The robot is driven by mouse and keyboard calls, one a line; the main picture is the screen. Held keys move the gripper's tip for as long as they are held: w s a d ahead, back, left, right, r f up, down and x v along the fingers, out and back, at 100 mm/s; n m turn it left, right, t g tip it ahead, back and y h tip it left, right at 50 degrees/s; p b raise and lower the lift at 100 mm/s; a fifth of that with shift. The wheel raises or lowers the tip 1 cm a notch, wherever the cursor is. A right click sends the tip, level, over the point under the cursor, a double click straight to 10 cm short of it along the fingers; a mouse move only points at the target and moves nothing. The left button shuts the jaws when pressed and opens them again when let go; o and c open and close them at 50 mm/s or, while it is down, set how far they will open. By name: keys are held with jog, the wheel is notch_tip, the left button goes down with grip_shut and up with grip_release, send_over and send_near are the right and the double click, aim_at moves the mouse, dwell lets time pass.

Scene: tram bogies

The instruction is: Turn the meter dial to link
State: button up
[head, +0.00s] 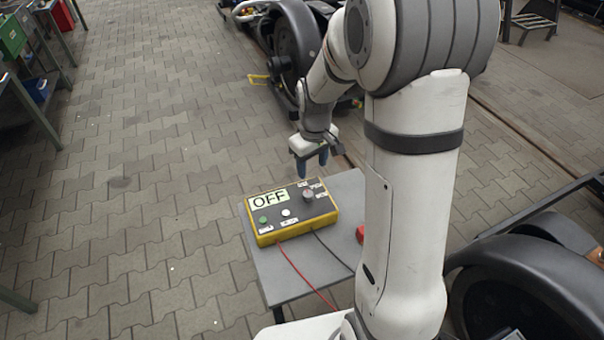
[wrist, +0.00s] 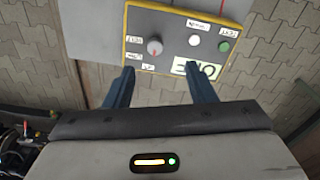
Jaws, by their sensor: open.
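The yellow-edged meter (head: 291,211) lies on a small grey table, its display reading OFF. Its grey dial (head: 308,195) is at the right of the panel, with small white labels around it. In the wrist view the meter (wrist: 180,52) appears upside down, and the dial (wrist: 155,46) is left of the display. A green button (head: 263,220) and a white button (head: 286,212) sit on the panel's front part. My gripper (head: 312,168) is open and empty above the dial's far side, pointing down. In the wrist view its blue fingers (wrist: 161,85) are apart, and the dial lies beyond them, untouched.
The grey table (head: 282,286) has bare space in front of the meter. A red cable (head: 305,280) and a black cable run from the meter towards me. A red object (head: 360,233) lies at the table's right. Wheeled bogies stand behind and at the right.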

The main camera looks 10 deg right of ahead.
jog(key=n, duration=0.1)
send_over(307, 193)
jog(key=shift+g, duration=0.3)
notch_tip(307, 193, down, 8)
jog(key=shift+s+d+r+b, duration=0.1)
jog(key=shift+r+b, duration=0.15)
jog(key=shift+b, duration=0.1)
notch_tip(307, 193, down, 8)
jog(key=c, duration=0.9)
jog(key=shift+c, duration=0.3)
